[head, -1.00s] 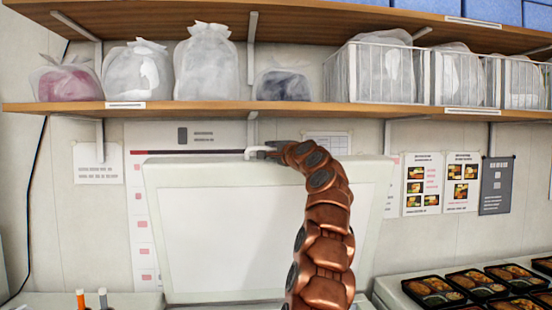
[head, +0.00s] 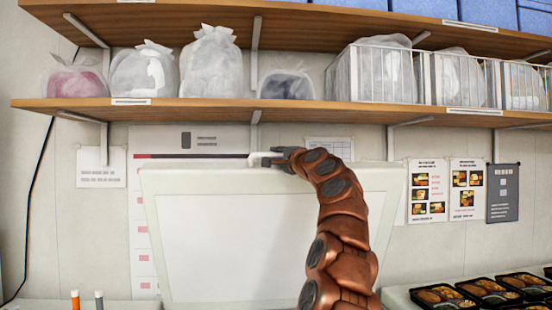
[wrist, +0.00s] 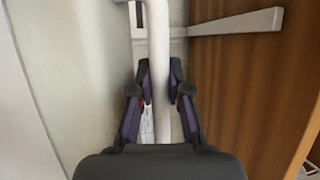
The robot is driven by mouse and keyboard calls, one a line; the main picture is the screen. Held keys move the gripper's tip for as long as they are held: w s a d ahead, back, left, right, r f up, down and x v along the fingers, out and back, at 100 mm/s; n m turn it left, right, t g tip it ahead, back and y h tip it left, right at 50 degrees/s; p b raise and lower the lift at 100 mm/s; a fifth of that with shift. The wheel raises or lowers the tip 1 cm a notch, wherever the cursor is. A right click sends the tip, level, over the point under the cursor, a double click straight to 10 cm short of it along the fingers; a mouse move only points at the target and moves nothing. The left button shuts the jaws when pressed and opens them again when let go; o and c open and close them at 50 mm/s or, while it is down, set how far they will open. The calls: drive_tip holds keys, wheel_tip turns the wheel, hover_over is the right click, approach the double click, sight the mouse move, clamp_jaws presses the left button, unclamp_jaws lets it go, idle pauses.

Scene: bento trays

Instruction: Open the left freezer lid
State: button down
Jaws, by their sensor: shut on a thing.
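The left freezer lid (head: 235,240) is a white panel with a pale inset face, raised and standing steeply tilted near the wall in the head view. Its white handle (head: 257,158) is at the lid's top edge. My gripper (head: 282,158) is at this handle. In the wrist view the white handle bar (wrist: 158,50) runs between the two dark fingers of my gripper (wrist: 160,85), which are shut on it. My copper-coloured arm covers the right part of the lid. The freezer body below is mostly out of the frame.
A wooden shelf (head: 220,110) with wrapped bags (head: 209,65) and a wire basket (head: 390,75) runs just above the lid. Bento trays (head: 440,297) sit at the lower right. Posters (head: 428,190) hang on the wall.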

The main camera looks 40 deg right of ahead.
drive_tip(key=c, duration=1.4)
unclamp_jaws()
drive_tip(key=shift+o, duration=0.2)
drive_tip(key=shift+s, duration=0.15)
drive_tip(key=shift+s, duration=0.8)
drive_tip(key=shift+s+a+f, duration=0.15)
drive_tip(key=shift+s+f, duration=0.05)
drive_tip(key=shift+s, duration=0.15)
drive_tip(key=v, duration=0.9)
drive_tip(key=shift+s, duration=0.15)
drive_tip(key=shift+a+f, duration=0.1)
